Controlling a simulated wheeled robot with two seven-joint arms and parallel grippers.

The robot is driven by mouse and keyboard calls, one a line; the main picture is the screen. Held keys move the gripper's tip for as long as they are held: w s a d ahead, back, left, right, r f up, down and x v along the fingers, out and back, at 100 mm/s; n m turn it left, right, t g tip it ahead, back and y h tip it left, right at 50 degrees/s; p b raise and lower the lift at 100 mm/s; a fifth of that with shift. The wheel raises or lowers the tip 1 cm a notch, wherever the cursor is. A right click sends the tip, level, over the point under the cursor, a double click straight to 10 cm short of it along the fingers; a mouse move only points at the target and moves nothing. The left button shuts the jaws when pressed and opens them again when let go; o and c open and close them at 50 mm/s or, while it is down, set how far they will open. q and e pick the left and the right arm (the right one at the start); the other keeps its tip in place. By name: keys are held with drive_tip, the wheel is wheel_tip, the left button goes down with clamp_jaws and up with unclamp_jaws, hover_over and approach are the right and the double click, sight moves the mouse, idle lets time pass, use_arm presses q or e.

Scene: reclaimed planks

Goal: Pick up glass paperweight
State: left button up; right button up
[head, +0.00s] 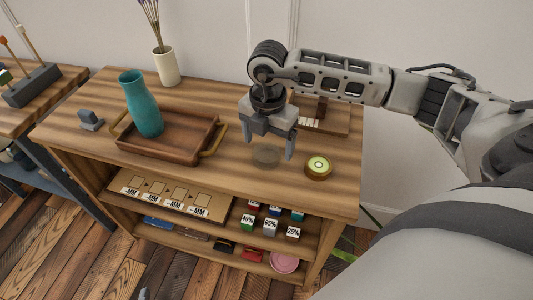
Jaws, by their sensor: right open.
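The glass paperweight (265,155) looks like a low, see-through, greyish round piece. It sits on the wooden top of the shelf unit, near the front edge. My right gripper (269,148) is open and points down over it. One finger is to the left of the glass and the other to its right. The fingertips look a little above the top, and I cannot tell whether they touch the glass. Nothing is held between them. My left gripper does not show clearly; only a small grey tip is at the bottom edge.
A round brass piece with a pale green face (318,167) stands close to the right. A wooden tray (165,151) with a teal vase (142,105) is left. A wooden stand (328,117) is behind the gripper. A white vase (166,66) stands at the back.

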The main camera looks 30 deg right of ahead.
wheel_tip(320, 180, down, 2)
drive_tip(key=shift+f, duration=0.15)
drive_tip(key=c, duration=1.2)
